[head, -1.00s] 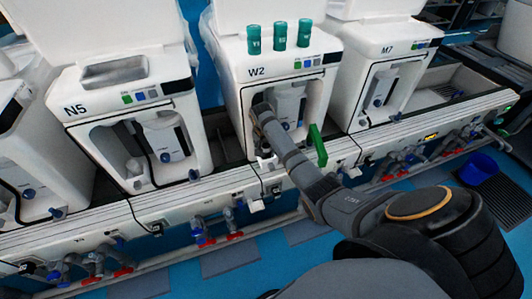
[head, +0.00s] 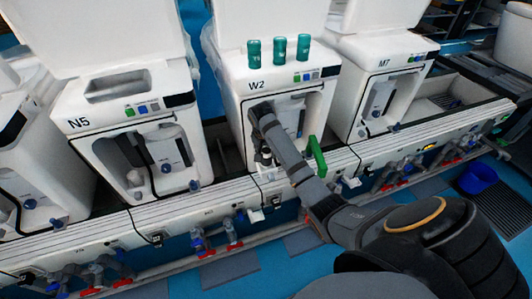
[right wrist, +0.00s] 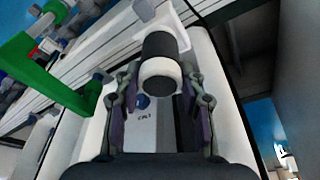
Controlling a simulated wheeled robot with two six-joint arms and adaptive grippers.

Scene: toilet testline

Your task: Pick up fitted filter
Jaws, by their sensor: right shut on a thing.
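The filter (right wrist: 158,60) is a short cylinder with a dark body and a white band, seen close up in the right wrist view. My right gripper (right wrist: 160,82) has a finger on each side of it and is shut on it. In the head view my right arm reaches into the front opening of the white machine marked W2 (head: 292,82). There the right gripper (head: 265,157) is low in the opening and small, so the filter is hard to make out. My left gripper is not in view.
A green handle (head: 317,157) sticks out just right of my gripper; it also shows in the wrist view (right wrist: 40,75). Green cylinders (head: 279,50) stand on top of W2. Machines N5 (head: 125,90) and M7 (head: 385,50) flank it. Valves (head: 217,236) line the front below.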

